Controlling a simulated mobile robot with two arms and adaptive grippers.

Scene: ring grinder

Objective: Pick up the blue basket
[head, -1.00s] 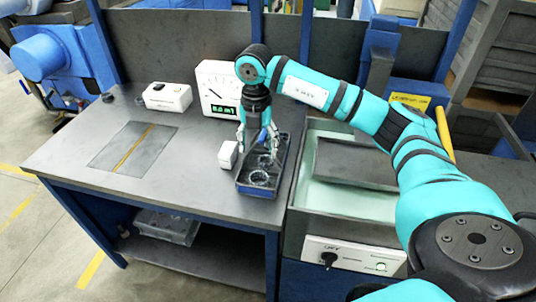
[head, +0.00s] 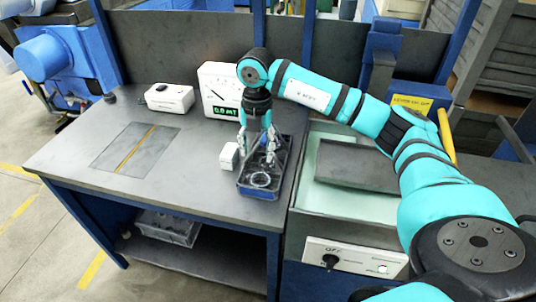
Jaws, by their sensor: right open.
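The blue basket (head: 258,193) is a small tray with a grey inside, standing on the workbench near its right edge. At least one clear ring (head: 260,180) lies in its front part. My right gripper (head: 256,160) points down over the rear part of the basket. Its fingers are spread wide, one near the left side and one near the right side of the basket. Whether the fingers touch the basket walls cannot be told. My left gripper is not in view.
A small white box (head: 229,156) stands against the basket's left side. A white gauge with a green display (head: 221,90) and a white device (head: 169,97) stand behind. The grinder basin (head: 300,214) is close on the right.

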